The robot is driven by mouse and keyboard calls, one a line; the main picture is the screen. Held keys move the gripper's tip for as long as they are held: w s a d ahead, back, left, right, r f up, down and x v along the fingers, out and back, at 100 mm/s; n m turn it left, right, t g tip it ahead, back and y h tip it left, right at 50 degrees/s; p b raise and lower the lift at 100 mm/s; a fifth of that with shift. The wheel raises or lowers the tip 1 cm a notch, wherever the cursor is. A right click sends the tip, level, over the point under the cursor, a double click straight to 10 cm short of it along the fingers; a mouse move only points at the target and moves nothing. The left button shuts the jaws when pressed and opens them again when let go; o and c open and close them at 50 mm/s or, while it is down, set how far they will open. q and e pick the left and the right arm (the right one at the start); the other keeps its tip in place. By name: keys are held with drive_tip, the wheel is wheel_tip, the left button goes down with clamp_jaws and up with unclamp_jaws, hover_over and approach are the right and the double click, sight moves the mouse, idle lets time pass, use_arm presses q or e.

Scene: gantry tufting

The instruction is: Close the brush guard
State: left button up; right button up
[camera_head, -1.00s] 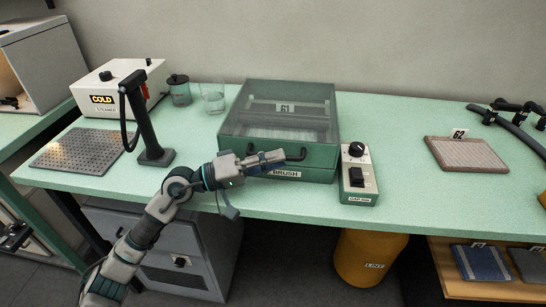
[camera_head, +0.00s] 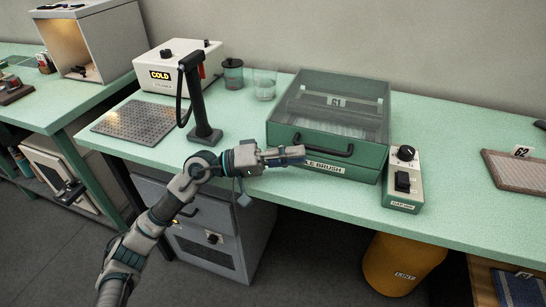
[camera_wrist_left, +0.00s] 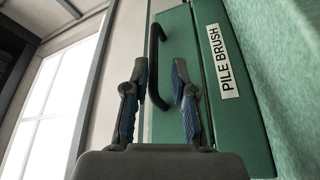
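The pile brush box (camera_head: 372,165) is a green case on the bench, labelled PILE BRUSH on its front. Its clear guard (camera_head: 345,90) lies over the top, and the brush bed shows dimly through it; I cannot tell if it is fully seated. A black bar handle (camera_head: 335,151) is on the green front. My right gripper is not in view.
A control box (camera_head: 403,180) with a knob and black switch stands right of the brush box. A steamer (camera_head: 178,65), a black stand (camera_head: 200,100), a perforated plate (camera_head: 135,122) and glass jars (camera_head: 264,84) are left and behind. A yellow lint bin (camera_head: 400,262) is under the bench.

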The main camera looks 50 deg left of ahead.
use_arm(q)
drive_tip(key=v, duration=0.6)
drive_tip(key=shift+w+a+f, duration=0.1)
drive_tip(key=shift+w+a, duration=0.05)
drive_tip(key=shift+w, duration=0.1)
drive_tip(key=shift+s, duration=0.35)
drive_tip(key=shift+a, duration=0.1)
